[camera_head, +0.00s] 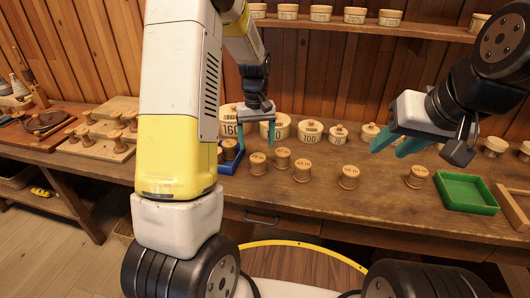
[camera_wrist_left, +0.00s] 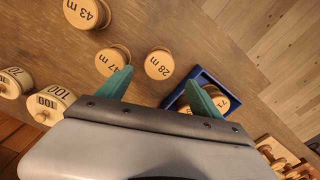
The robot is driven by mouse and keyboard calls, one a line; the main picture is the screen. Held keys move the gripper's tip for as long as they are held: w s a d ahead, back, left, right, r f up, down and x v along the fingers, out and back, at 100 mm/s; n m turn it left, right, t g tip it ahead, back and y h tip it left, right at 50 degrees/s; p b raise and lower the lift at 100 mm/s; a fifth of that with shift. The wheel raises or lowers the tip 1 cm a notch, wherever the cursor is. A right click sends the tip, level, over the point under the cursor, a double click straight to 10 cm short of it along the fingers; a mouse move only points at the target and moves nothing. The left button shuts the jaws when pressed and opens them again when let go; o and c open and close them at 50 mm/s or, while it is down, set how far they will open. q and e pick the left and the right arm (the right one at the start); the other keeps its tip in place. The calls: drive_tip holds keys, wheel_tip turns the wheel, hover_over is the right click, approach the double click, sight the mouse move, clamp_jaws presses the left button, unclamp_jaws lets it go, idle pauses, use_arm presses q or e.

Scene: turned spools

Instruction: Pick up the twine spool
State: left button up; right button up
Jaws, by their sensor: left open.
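Several turned wooden spools stand on the workbench, among them spools in the head view (camera_head: 257,163), (camera_head: 282,158), (camera_head: 302,170), (camera_head: 348,177) and (camera_head: 417,177). Which one is the twine spool I cannot tell. In the left wrist view, spools marked 43 m (camera_wrist_left: 88,12), 47 m (camera_wrist_left: 112,60) and 28 m (camera_wrist_left: 159,65) show their top faces. My left gripper (camera_head: 256,138) is open and empty above the bench, near the blue tray; its teal fingers also show in the wrist view (camera_wrist_left: 157,82). My right gripper (camera_head: 388,151) appears open and empty above the bench at right.
A blue tray (camera_wrist_left: 172,101) holds spools, partly hidden by my left finger. A green tray (camera_head: 466,192) is empty at right. Larger numbered tubs (camera_head: 310,132) stand in a row behind the spools. Boards with spools (camera_head: 98,140) lie at left. A shelf (camera_head: 410,29) crosses the wall.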

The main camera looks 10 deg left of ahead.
sight(258, 157)
use_arm(q)
drive_tip(key=f, duration=0.7)
drive_tip(key=shift+s+d+f, duration=0.2)
drive_tip(key=c, duration=1.5)
